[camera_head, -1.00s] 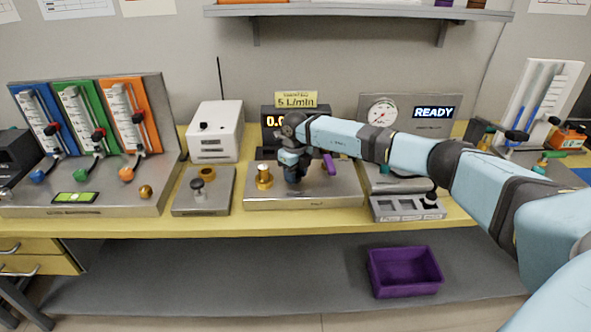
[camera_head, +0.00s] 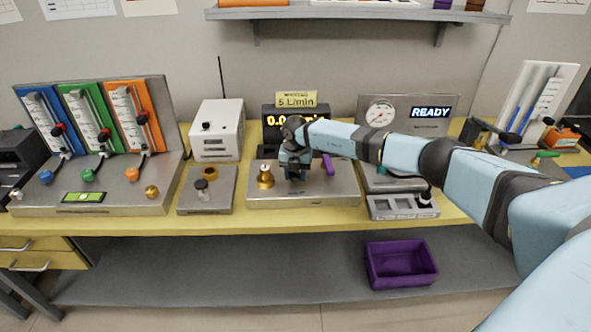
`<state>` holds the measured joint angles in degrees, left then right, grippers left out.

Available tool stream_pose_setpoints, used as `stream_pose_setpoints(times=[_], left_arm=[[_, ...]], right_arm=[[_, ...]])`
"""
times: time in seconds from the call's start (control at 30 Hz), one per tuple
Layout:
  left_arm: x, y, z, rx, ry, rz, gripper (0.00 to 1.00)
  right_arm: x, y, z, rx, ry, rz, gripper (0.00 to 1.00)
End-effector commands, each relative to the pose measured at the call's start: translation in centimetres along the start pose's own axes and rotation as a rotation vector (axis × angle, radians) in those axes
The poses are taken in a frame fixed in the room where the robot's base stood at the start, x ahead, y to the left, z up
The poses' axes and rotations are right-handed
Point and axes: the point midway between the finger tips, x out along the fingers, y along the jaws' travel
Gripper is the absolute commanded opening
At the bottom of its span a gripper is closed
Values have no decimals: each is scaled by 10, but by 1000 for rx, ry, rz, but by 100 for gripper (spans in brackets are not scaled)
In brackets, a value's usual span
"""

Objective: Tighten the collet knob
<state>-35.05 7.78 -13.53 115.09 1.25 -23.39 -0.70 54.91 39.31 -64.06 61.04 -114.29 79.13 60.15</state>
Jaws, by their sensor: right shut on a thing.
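My right gripper (camera_head: 296,174) reaches in from the right and points down over the steel base plate (camera_head: 300,197) in the middle of the bench. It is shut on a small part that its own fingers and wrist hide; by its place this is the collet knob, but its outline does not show. A brass fitting (camera_head: 265,178) stands upright on the same plate, just left of the gripper and apart from it. A purple lever (camera_head: 328,164) sticks out right of the gripper. My left gripper is not in view.
A white box (camera_head: 216,131) and a small steel plate with a brass ring (camera_head: 211,174) stand to the left. A gauge panel reading READY (camera_head: 409,116) and a grey tray (camera_head: 400,212) are to the right. A purple bin (camera_head: 401,281) sits on the lower shelf.

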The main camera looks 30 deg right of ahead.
Motion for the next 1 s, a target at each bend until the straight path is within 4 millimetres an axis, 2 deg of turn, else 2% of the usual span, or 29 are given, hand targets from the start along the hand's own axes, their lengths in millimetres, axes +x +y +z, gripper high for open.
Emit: stream_pose_setpoints(times=[0.17,0.4,1.0], left_arm=[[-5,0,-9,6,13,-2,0],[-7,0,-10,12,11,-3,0],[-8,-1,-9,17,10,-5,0]], right_arm=[[-3,0,0,114,0,0,16],[-2,0,0,211,0,0,16],[-1,0,0,247,-1,1,16]])
